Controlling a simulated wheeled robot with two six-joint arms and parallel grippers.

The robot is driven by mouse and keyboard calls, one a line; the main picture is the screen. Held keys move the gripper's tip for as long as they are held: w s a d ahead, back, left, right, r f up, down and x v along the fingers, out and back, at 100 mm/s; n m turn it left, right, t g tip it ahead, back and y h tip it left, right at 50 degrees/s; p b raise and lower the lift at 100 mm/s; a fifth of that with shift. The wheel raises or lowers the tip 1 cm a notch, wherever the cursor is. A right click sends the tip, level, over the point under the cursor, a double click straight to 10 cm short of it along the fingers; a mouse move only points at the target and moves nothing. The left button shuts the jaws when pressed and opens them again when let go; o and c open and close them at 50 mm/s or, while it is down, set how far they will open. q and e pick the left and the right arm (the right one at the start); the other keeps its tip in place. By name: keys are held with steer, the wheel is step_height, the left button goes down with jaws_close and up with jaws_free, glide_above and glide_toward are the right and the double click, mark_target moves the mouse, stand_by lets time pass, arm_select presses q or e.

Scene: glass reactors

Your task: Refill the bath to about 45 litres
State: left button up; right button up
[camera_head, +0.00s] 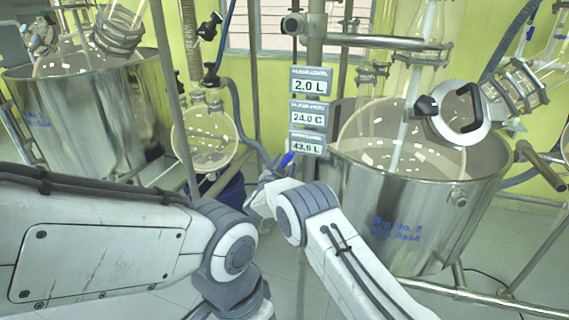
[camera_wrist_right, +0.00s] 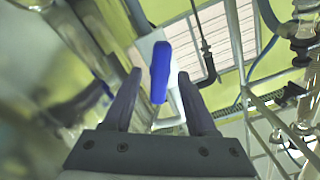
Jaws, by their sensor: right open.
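The steel bath (camera_head: 395,215) stands at the right in the head view, with blurred blue lettering on its wall and a glass vessel (camera_head: 405,158) inside it. Three stacked displays beside it read 2.0 L (camera_head: 311,84), 24.0 C (camera_head: 309,116) and about 43.5 L (camera_head: 307,143); the last digit is blurred. A small blue handle (camera_head: 287,159) is just left of the lowest display. My right gripper (camera_head: 274,164) is by this handle. In the right wrist view the blue handle (camera_wrist_right: 160,72) shows between the two open fingers, with gaps on both sides. My left gripper is out of view.
A second steel bath (camera_head: 95,105) stands at the left. A round glass flask (camera_head: 205,137) hangs between the baths. Metal posts and hoses surround the blue handle. A clamp with a black handle (camera_head: 452,112) sits above the right bath. Pipe rails (camera_head: 480,295) run low at right.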

jaws_close()
steer(key=shift+f+b, duration=0.1)
steer(key=shift+b, duration=0.4)
steer(key=m+b, duration=1)
steer(key=b, duration=0.6)
steer(key=shift+f, duration=0.15)
steer(key=shift+m+b, duration=0.85)
steer(key=shift+m, duration=0.15)
steer(key=shift+r, duration=0.2)
jaws_free()
steer(key=shift+s, duration=0.1)
